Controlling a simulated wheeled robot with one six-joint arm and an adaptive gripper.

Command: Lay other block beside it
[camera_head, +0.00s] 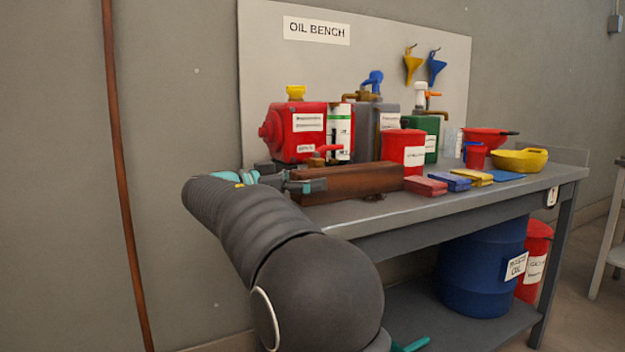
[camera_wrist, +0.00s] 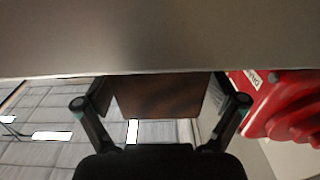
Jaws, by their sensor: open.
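A long dark brown wooden block (camera_head: 352,181) lies along the front of the bench top. In the wrist view, the end of a brown block (camera_wrist: 160,96) shows between the two fingers of my gripper (camera_wrist: 160,102). The fingers are spread wide, with a visible gap between each finger and the block. In the head view my gripper (camera_head: 283,181) is at the left end of the block, partly hidden by my arm. I cannot make out a second block clearly; anything behind the long one is hidden.
Behind the block stand a red pump container (camera_head: 295,132), a white-and-green bottle (camera_head: 339,125) and a red canister (camera_head: 400,150). Several coloured folded cloths (camera_head: 447,181) lie to the right, near a yellow pan (camera_head: 519,160). The bench top's front edge (camera_head: 400,217) is narrow but clear.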

